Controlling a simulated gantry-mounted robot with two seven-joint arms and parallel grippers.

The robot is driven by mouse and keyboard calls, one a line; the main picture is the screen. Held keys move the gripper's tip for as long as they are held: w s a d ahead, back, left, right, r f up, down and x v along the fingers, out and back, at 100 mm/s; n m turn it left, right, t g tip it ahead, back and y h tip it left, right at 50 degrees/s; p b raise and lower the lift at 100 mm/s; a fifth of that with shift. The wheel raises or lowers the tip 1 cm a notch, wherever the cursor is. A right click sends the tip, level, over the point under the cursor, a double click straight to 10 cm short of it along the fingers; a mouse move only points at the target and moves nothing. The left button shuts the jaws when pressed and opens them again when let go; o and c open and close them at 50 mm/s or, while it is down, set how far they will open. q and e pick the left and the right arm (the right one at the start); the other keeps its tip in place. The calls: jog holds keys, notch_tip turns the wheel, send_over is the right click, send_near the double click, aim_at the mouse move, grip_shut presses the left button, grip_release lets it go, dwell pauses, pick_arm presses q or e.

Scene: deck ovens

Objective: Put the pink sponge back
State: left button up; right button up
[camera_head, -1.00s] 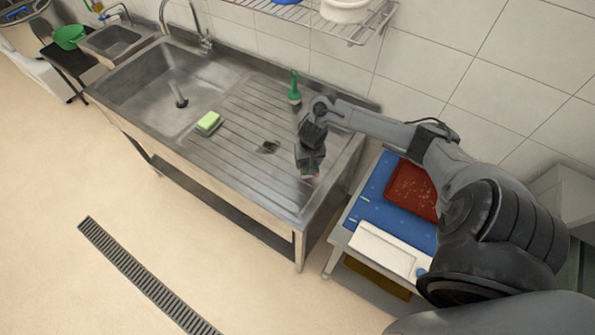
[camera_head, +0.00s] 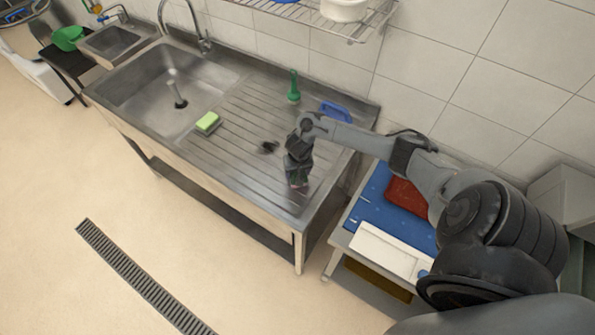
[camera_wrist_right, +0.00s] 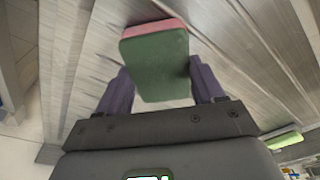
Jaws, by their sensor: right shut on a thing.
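The pink sponge (camera_wrist_right: 155,27) has a green face and a pink side, and it sits between the two fingers of my right gripper (camera_wrist_right: 160,88) in the wrist view. I cannot tell whether the sponge touches the steel. My left gripper is not in view.
A yellow-green sponge (camera_head: 207,122) lies on the drainboard near the sink basin (camera_head: 150,95). A green-handled brush (camera_head: 293,88) and a blue item (camera_head: 335,110) are along the back. A side table holds a blue mat (camera_head: 372,212), a red tray (camera_head: 405,196) and a white board (camera_head: 390,252).

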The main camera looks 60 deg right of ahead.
jog(key=shift+f, duration=0.1)
jog(key=o, duration=0.9)
jog(key=shift+o, duration=0.2)
